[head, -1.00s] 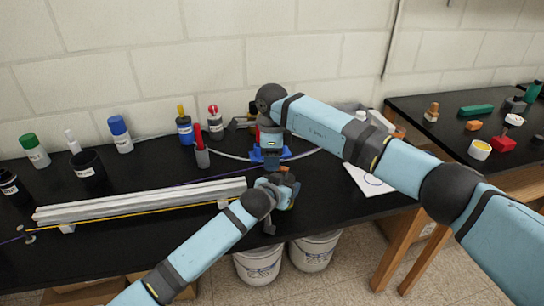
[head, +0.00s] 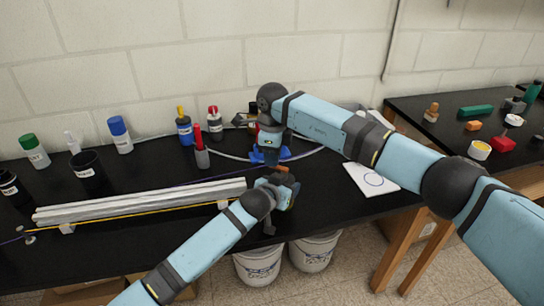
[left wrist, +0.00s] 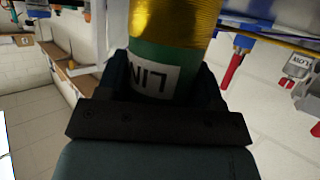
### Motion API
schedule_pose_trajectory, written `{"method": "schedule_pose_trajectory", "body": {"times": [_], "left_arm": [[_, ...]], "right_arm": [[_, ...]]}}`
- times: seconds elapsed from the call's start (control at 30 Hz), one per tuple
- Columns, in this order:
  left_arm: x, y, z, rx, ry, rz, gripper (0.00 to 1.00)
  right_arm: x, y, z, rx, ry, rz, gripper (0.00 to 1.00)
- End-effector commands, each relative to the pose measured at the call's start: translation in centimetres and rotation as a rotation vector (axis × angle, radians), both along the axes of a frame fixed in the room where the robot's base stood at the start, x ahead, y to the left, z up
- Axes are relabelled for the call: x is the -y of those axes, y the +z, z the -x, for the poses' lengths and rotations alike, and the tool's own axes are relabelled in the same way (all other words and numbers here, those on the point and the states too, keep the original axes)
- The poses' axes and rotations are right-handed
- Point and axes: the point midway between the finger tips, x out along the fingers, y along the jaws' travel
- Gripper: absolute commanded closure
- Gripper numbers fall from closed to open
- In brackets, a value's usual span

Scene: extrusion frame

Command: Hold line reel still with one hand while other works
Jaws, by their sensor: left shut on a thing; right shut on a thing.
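The line reel (left wrist: 165,52) is a green cylinder wound with shiny yellow line, with a white label partly reading "LIN". It stands between the fingers of my left gripper (left wrist: 163,82), which is shut on it. In the head view, my left gripper (head: 284,188) is low near the front of the black table, with the reel mostly hidden behind the wrist. My right gripper (head: 268,148) is just beyond it, pointing down over a blue item (head: 284,153). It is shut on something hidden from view. Pale extrusion bars (head: 140,203) lie left, a yellow line along their front.
A white sheet (head: 371,178) lies on the right. A second table (head: 445,145) holds small items. White buckets (head: 258,265) stand below the front edge.

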Motion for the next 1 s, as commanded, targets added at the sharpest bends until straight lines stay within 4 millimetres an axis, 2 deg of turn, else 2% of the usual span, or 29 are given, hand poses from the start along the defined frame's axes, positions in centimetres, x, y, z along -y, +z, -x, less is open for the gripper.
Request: {"method": "schedule_pose_trajectory", "body": {"times": [0.7, 1.0], "left_arm": [[0.0, 0.0, 0.0, 0.000, 0.000, 0.001, 0.66], [0.0, 0.0, 0.0, 0.000, 0.000, 0.001, 0.66]], "right_arm": [[1.8, 0.0, -1.8, 0.000, -0.670, 0.001, 1.00], [2.5, 0.0, -2.1, 0.000, -0.888, 0.000, 1.00]]}}
